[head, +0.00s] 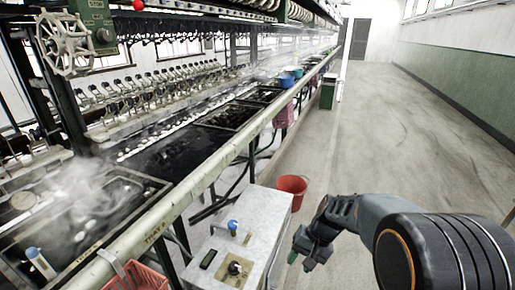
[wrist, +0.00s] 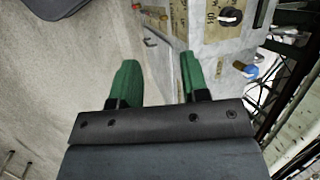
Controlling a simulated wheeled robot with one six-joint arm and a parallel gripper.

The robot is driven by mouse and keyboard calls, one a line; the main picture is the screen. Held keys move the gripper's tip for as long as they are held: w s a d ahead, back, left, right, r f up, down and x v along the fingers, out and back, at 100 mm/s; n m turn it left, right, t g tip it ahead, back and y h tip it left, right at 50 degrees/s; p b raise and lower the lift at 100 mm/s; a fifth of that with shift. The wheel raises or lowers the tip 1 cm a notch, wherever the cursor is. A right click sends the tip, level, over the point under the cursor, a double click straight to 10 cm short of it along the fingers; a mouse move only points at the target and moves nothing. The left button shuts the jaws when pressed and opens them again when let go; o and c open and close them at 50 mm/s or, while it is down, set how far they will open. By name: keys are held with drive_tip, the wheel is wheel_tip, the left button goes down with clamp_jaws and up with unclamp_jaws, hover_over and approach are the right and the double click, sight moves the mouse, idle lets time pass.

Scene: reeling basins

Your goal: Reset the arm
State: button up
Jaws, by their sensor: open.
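My arm (head: 392,225) reaches in from the lower right in the head view, bent over the aisle floor. My gripper (head: 300,262) hangs at its end, just right of a grey metal control box (head: 225,250). In the wrist view my gripper (wrist: 157,80) shows two green fingers held wide apart with nothing between them. Behind the fingers are bare floor and the side of the control box (wrist: 205,60).
A red bucket (head: 291,190) stands on the floor beyond the box. The long reeling bench with steaming basins and a pale front rail (head: 190,185) runs along the left. A red crate (head: 135,277) is at the lower left. The aisle (head: 390,120) is clear.

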drive_tip(key=s+d+r+n+t+h+p, duration=0.1)
drive_tip(key=s+r+p, duration=0.3)
drive_tip(key=r, duration=0.6)
drive_tip(key=s+d+r+n+t+h+p, duration=0.2)
drive_tip(key=s+d+r+t+h+p, duration=0.1)
drive_tip(key=r, duration=0.8)
drive_tip(key=s+t+p, duration=0.1)
drive_tip(key=p, duration=0.1)
drive_tip(key=shift+h+p, duration=0.3)
drive_tip(key=shift+h, duration=0.1)
drive_tip(key=shift+s+d, duration=0.15)
drive_tip(key=shift+d, duration=0.05)
